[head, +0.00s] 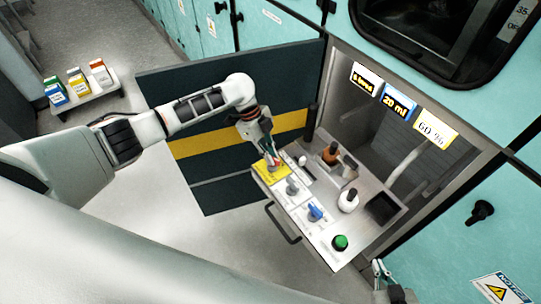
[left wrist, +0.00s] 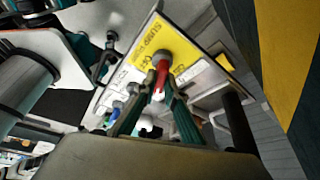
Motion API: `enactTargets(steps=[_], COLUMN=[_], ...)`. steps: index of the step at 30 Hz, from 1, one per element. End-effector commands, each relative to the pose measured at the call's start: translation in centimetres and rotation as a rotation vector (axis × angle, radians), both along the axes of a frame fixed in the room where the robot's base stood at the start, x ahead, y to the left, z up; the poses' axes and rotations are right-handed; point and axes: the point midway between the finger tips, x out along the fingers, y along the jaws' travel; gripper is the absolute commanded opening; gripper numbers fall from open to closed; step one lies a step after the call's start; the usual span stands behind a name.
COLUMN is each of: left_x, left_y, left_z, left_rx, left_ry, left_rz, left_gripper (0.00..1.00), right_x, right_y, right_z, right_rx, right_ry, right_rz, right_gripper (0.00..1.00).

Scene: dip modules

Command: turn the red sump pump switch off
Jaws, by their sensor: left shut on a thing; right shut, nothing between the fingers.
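The red sump pump switch (left wrist: 162,75) is a red lever on a round grey base, on a yellow label plate (left wrist: 178,48) with partly readable black lettering. In the head view the yellow plate (head: 268,171) is at the panel's far left corner, and my gripper mostly covers the switch. My left gripper (head: 272,158) is over this plate, shut on the red lever; in the left wrist view its two green fingers (left wrist: 160,92) close around it. My right gripper (head: 381,268) is at the lower right, shut and empty, away from the panel.
A grey switch (head: 292,187), a blue switch (head: 315,212) and a green knob (head: 340,242) follow along the pulled-out panel. Bottles (head: 348,201) stand behind them. An open dark door (head: 230,115) is behind my left arm. A small shelf (head: 92,97) with boxes is at upper left.

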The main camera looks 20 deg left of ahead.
Motion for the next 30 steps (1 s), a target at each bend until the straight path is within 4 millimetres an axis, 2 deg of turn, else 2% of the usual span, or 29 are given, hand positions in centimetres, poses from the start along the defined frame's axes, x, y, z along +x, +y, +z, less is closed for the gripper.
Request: enactTargets(steps=[12,28,29,30], left_x=[0.14,0.13,0.13,0.13], left_y=[-0.09,-0.07,-0.07,-0.07], left_z=[0.02,0.02,0.02,0.02], left_rx=[0.0,0.001,0.001,0.001], left_ry=[-0.001,-0.001,-0.001,-0.001], left_rz=[-0.177,-0.199,-0.199,-0.199], left_gripper=[0.0,0.0,0.16,0.27], right_x=[0.11,0.19,0.19,0.19], right_y=[0.45,0.58,0.57,0.57], right_z=[0.11,0.21,0.21,0.21], right_rx=[0.008,0.012,0.012,0.012], right_ry=[-0.005,-0.007,-0.007,-0.007], right_rz=[0.001,-0.002,-0.002,-0.002], right_gripper=[0.0,0.0,0.0,0.0])
